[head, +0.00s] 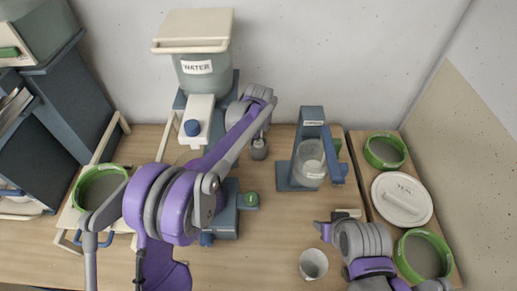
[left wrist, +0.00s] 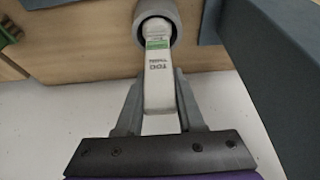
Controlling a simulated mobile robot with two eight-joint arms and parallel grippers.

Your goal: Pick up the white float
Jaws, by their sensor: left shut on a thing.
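The white float (left wrist: 158,62) is a flat white bar with a green band and printed text, partly upside down in the left wrist view. One end sits inside the mouth of a round grey cup (left wrist: 170,14). My left gripper (left wrist: 160,84) is shut on the float's other end, one finger on each side. In the head view my left gripper (head: 263,128) is just above the small grey cup (head: 259,150), and the float is mostly hidden there. My right gripper (head: 325,230) is at the lower right, and its fingers do not show clearly.
A blue stand (head: 312,118) with a clear jar (head: 309,160) is right of the grey cup. The water bucket (head: 203,75) stands behind on the left. Green-rimmed sieves (head: 385,151) and a white lid (head: 402,200) are at the right.

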